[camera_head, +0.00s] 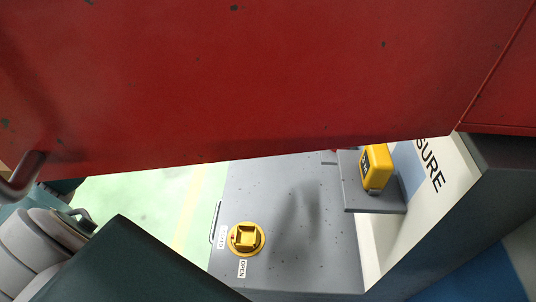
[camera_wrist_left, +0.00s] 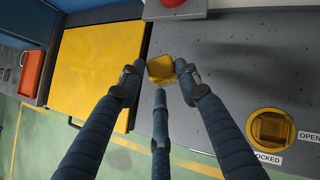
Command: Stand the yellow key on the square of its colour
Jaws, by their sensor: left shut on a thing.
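In the left wrist view my left gripper (camera_wrist_left: 161,84) has its fingers closed around a small yellow block-like piece (camera_wrist_left: 160,67), which I take to be the yellow key. It is seen close to a grey speckled surface; I cannot tell whether it touches it. A large flat yellow panel (camera_wrist_left: 96,66) with dark edges lies left of the fingers; I cannot tell whether it is the yellow square. In the head view a large red panel hides the left gripper and the held piece. My right gripper is in neither view.
A round yellow lock fitting (camera_head: 246,239) with OPEN and LOCKED labels is on the grey top (camera_head: 300,225); it also shows in the wrist view (camera_wrist_left: 270,128). A yellow device (camera_head: 376,168) sits on a grey bracket. A red panel (camera_head: 220,80) fills the upper head view.

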